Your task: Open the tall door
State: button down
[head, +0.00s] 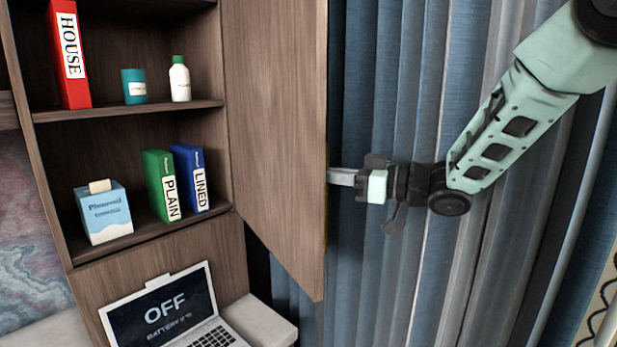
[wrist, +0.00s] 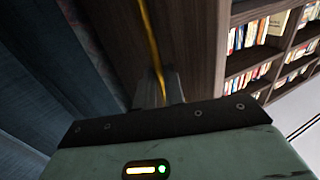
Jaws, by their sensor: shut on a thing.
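The tall door (head: 275,130) is a brown wooden panel, standing swung open at the right side of the shelf unit. Its inner face shows in the head view, and its edge with a yellow strip (wrist: 148,40) shows in the wrist view. My gripper (head: 340,177) is at the door's free edge, reaching in from the right. Its fingers are shut on the door at that edge; in the wrist view the fingers (wrist: 160,90) meet the door by the yellow strip. The exact contact behind the door is hidden in the head view.
The open shelves (head: 130,112) hold a red binder (head: 70,55), a teal can (head: 134,86), a white bottle (head: 180,80), green (head: 161,186) and blue (head: 191,178) binders and a carton (head: 103,212). A laptop (head: 165,310) stands below. Blue curtains (head: 400,90) hang behind my arm.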

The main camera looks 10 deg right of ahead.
jog(key=shift+w+d+r, duration=0.1)
jog(key=shift+w+d, duration=0.35)
jog(key=shift+d, duration=0.05)
jog(key=c, duration=1.8)
grip_release()
jog(key=shift+a, duration=0.1)
jog(key=shift+c, duration=0.2)
jog(key=o, duration=0.4)
jog(key=shift+w+a, duration=0.15)
jog(key=shift+w, duration=0.1)
jog(key=shift+c, duration=0.2)
jog(key=shift+s, duration=0.15)
notch_tip(320, 180, up, 10)
jog(key=b, duration=0.2)
